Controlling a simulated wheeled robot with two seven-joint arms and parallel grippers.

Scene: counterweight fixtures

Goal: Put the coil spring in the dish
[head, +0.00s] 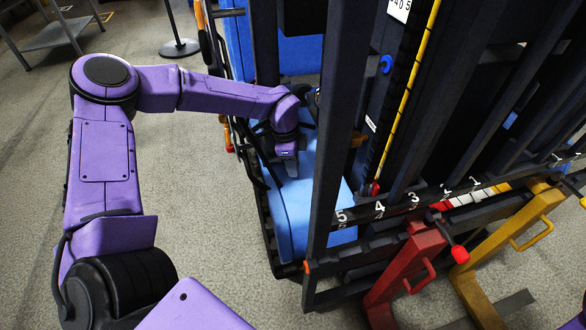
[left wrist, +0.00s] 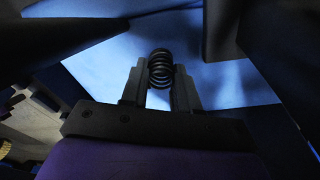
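The coil spring (left wrist: 160,70) is dark and shows in the left wrist view between the tips of my left gripper (left wrist: 160,82). Both fingers appear to touch its sides, so the gripper looks shut on it. Pale blue surface shows behind it. In the head view my left gripper (head: 287,165) points down over a blue padded surface (head: 300,215), behind a dark upright post. The spring cannot be made out in the head view. I see no dish in either view. My right gripper is not in view.
A dark frame with upright posts (head: 340,120) and a numbered rail (head: 380,208) stands just right of my left arm. Grey floor (head: 200,210) is clear to the left.

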